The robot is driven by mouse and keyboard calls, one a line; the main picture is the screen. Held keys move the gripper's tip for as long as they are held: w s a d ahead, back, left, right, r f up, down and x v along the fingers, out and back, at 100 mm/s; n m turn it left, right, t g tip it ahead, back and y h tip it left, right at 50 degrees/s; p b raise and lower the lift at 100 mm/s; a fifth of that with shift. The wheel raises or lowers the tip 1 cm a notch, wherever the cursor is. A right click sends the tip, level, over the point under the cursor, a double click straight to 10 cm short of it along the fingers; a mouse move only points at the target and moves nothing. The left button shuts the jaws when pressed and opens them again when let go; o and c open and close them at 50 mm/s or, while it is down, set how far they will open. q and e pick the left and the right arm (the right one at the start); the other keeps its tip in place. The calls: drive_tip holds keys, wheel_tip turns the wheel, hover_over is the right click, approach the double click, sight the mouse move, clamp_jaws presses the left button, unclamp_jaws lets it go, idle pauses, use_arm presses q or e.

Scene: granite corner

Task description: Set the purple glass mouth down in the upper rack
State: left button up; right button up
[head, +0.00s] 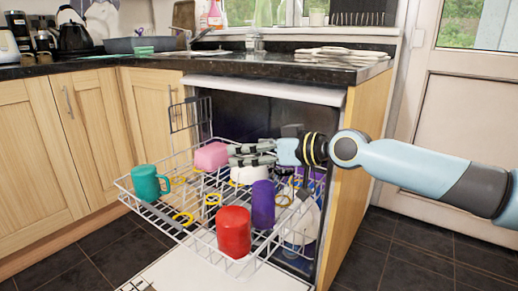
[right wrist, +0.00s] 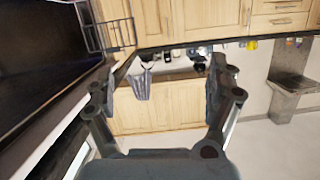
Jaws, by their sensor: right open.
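The purple glass (head: 263,206) stands upright in the pulled-out upper rack (head: 140,205), behind the red mug. Its top looks closed, so it appears to be mouth down. My right gripper (head: 232,155) is above the rack, behind and left of the glass and apart from it. Its fingers point left, near the pink cup and above the white dish. In the right wrist view my right gripper (right wrist: 163,75) is open with nothing held between its fingers. The glass does not show there. My left gripper is not in view.
The rack also holds a red mug (head: 234,232), a teal mug (head: 146,183), a pink cup (head: 211,156) and a white dish (head: 249,175). Part of another purple-blue item (head: 316,178) shows at the right. The dark countertop (head: 270,67) overhangs behind.

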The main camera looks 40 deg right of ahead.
use_arm(q)
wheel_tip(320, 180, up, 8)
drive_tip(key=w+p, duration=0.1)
drive_tip(key=p, duration=0.5)
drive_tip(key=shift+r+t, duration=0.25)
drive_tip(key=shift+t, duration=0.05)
use_arm(e)
drive_tip(key=s+a+r+m+y, duration=0.1)
drive_tip(key=s+a+r+y, duration=0.1)
drive_tip(key=s+a+r, duration=0.3)
drive_tip(key=a+r, duration=0.4)
drive_tip(key=r, duration=0.2)
drive_tip(key=shift+s+r+m, duration=0.15)
drive_tip(key=shift+s+m, duration=0.15)
drive_tip(key=shift+m, duration=0.1)
